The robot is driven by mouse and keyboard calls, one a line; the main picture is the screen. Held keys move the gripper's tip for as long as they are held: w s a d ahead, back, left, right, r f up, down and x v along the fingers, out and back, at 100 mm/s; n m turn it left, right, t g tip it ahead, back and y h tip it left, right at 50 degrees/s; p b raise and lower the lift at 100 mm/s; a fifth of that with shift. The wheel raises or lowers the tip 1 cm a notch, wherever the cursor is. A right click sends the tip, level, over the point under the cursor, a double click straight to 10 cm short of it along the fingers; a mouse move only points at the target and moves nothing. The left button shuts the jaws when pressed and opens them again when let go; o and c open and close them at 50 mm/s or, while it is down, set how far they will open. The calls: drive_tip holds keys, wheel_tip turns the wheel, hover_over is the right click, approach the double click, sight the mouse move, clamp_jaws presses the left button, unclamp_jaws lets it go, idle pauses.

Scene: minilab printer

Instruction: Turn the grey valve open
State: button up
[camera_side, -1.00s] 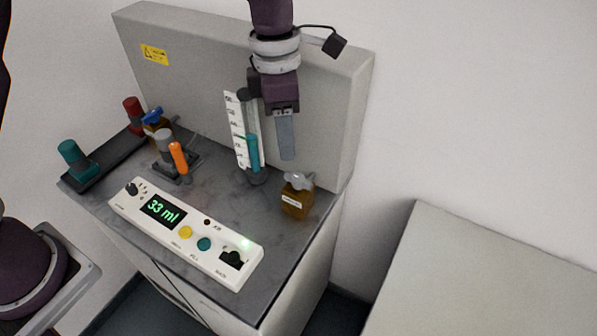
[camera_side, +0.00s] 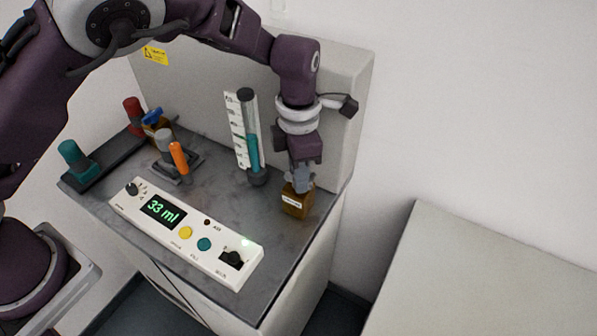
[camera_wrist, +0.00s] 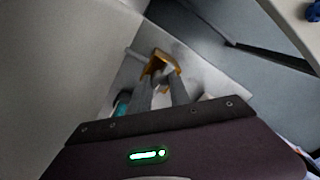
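A measuring cylinder with teal liquid (camera_side: 252,153) stands just left of my gripper. A white panel (camera_side: 185,231) reading 33 ml lies in front.

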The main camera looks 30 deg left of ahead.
clamp_jaws()
drive_tip(key=shift+m, duration=0.3)
drive_tip(key=m, duration=0.3)
drive_tip(key=shift+m, duration=0.4)
drive_tip(key=m, duration=0.4)
drive_tip(key=shift+m, duration=0.3)
drive_tip(key=m, duration=0.4)
drive_tip(key=shift+m, duration=2.4)
